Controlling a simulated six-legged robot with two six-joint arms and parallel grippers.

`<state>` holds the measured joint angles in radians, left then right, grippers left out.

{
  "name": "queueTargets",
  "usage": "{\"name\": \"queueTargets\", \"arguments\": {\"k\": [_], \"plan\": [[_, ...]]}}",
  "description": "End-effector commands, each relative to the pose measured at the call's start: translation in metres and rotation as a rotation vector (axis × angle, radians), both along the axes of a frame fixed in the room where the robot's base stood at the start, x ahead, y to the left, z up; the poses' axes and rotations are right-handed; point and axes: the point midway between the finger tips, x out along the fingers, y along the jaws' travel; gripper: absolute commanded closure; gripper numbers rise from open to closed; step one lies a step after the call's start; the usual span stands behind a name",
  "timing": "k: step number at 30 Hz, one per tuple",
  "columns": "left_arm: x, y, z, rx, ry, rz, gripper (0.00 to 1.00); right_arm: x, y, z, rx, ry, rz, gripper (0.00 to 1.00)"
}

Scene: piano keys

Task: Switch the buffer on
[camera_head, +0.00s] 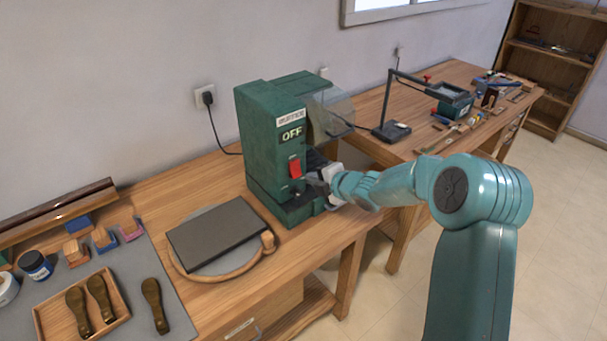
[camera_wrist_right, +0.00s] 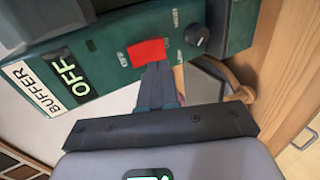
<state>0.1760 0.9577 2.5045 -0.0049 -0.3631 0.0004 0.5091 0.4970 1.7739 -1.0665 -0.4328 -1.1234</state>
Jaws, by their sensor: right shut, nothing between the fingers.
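The buffer (camera_head: 265,140) is a green machine on the wooden bench, with a lit sign reading OFF (camera_head: 292,133). A red switch (camera_head: 295,168) sits on its front below the sign; it also shows in the right wrist view (camera_wrist_right: 147,51). My right gripper (camera_head: 312,180) is shut and empty, just in front of the buffer's face near the switch. In the right wrist view its fingertips (camera_wrist_right: 158,66) lie at the edge of the red switch; I cannot tell whether they touch it. My left gripper is not in view.
A dark knob (camera_wrist_right: 196,35) is beside the switch. A dark flat slab (camera_head: 217,235) lies on the bench left of the buffer, by a tray with wooden-handled tools (camera_head: 85,305). A magnifier lamp (camera_head: 392,130) stands on the bench behind.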

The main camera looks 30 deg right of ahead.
Motion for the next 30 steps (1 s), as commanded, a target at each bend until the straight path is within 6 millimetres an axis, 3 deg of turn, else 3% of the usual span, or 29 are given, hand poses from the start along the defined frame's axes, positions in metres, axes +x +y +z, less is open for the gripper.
{"name": "queueTargets", "arguments": {"k": [3, 9, 22, 26, 30], "plan": [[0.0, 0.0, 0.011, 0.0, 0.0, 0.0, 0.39, 0.021, 0.003, -0.007, 0.001, 0.001, 0.002, 1.0], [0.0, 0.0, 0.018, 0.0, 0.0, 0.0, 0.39, 0.042, 0.004, -0.018, 0.001, 0.0, 0.0, 1.0], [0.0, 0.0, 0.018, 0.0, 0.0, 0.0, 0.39, 0.046, 0.003, -0.022, 0.0, -0.001, -0.001, 1.0], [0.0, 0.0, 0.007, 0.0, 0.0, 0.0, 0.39, 0.047, 0.003, -0.028, 0.001, -0.013, -0.001, 1.0], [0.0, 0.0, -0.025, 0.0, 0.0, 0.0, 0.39, 0.051, 0.003, -0.037, 0.003, -0.058, -0.001, 1.0]]}}
